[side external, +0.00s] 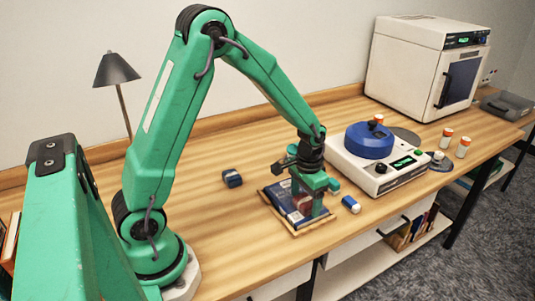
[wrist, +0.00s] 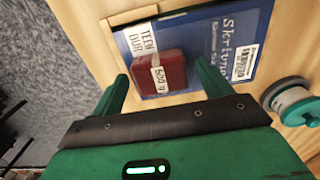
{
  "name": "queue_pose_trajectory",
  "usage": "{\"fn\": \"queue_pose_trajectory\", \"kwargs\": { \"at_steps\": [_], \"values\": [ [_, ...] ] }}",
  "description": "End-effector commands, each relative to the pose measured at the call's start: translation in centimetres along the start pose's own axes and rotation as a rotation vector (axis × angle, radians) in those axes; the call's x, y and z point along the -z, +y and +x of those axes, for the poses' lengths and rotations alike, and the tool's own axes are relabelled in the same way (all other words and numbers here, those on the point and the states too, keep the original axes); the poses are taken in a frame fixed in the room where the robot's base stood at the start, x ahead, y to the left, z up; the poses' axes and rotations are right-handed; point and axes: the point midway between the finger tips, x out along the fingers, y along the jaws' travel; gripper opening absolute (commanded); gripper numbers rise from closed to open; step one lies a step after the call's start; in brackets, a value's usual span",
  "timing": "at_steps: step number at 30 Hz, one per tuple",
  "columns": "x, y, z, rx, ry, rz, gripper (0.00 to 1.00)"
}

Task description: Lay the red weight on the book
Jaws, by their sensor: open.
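The red weight (wrist: 172,76), a block with a white "500 g" label, lies on the blue book (wrist: 205,30) in the wrist view. The weight also shows in the side view (side external: 303,204), partly hidden by my gripper. The book (side external: 278,196) lies on a thin wooden board or tray (side external: 268,201) on the bench. My gripper (wrist: 163,76) is open, with one finger on each side of the weight and a small gap showing at both sides. In the side view my gripper (side external: 312,203) is low over the book.
A small blue-and-white item (side external: 351,204) lies just right of the book, and a dark blue one (side external: 232,178) behind it. A white device with a blue lid (side external: 370,141) stands to the right. Orange-capped bottles (side external: 463,147) stand further right.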

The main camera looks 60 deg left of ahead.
Motion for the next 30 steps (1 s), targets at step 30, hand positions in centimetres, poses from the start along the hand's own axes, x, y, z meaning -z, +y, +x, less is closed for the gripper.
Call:
{"fn": "queue_pose_trajectory", "kwargs": {
  "at_steps": [30],
  "values": [
    [0.0, 0.0, -11.7, 0.000, 0.001, 0.000, 0.78]
  ]
}}
